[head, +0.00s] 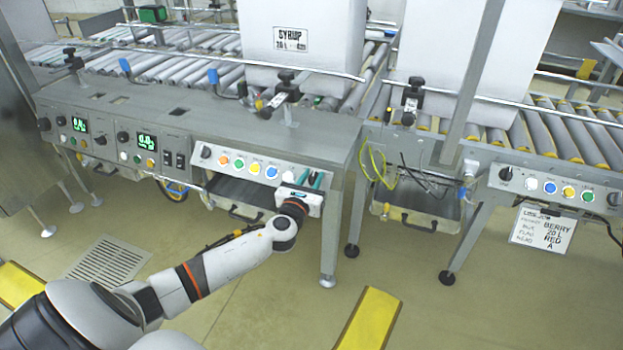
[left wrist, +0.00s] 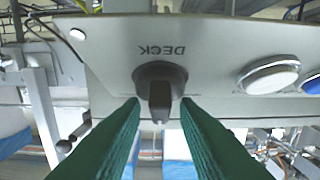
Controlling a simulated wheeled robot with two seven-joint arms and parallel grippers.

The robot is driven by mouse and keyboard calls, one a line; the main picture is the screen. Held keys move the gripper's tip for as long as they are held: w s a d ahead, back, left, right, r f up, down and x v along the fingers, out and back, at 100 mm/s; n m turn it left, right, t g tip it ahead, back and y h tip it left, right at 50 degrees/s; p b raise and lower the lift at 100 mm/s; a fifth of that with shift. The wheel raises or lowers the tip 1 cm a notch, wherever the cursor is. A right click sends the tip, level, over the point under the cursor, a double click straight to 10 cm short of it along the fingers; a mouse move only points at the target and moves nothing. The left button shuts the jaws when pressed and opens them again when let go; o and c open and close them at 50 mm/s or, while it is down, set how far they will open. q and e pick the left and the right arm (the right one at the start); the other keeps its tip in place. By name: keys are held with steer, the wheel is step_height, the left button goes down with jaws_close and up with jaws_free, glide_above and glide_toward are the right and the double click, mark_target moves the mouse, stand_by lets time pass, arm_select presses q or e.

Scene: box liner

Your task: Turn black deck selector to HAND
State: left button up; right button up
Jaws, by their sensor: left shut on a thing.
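The black deck selector (left wrist: 160,78) shows in the left wrist view, on a grey panel under an upside-down DECK label (left wrist: 163,50). Its grip bar lies about vertical in that view. My left gripper (left wrist: 160,108) has its two green fingers on either side of the bar, shut on it. In the head view my left gripper (head: 308,182) is at the right end of the middle button panel (head: 225,155) and hides the selector there. No HAND marking can be read. My right gripper is not in view.
White and blue buttons (left wrist: 268,78) sit beside the selector in the left wrist view. In the head view, another black knob (head: 505,173) is on the right panel, above a hanging job card (head: 541,227). A SYRUP box (head: 300,45) stands on the rollers behind.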

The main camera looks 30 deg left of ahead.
arm_select(q)
steer(key=n+y+p, duration=0.1)
steer(key=n+y, duration=0.1)
steer(key=shift+d+r+n+g, duration=0.1)
steer(key=shift+r+n+g, duration=0.05)
steer(key=shift+n+g, duration=0.25)
steer(key=n+g+y+p, duration=0.2)
steer(key=n+y, duration=0.1)
steer(key=n, duration=0.1)
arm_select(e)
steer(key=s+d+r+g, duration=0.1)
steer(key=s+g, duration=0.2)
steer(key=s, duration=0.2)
arm_select(q)
steer(key=n+g+y+p, duration=0.1)
steer(key=n+g+y, duration=0.1)
steer(key=n, duration=0.1)
steer(key=shift+n, duration=0.4)
steer(key=shift+n+g+p, duration=0.45)
steer(key=shift+n+g, duration=0.25)
steer(key=shift+g, duration=0.1)
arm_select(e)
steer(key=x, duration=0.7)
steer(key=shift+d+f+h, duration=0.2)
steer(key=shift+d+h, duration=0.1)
arm_select(q)
steer(key=o, duration=0.6)
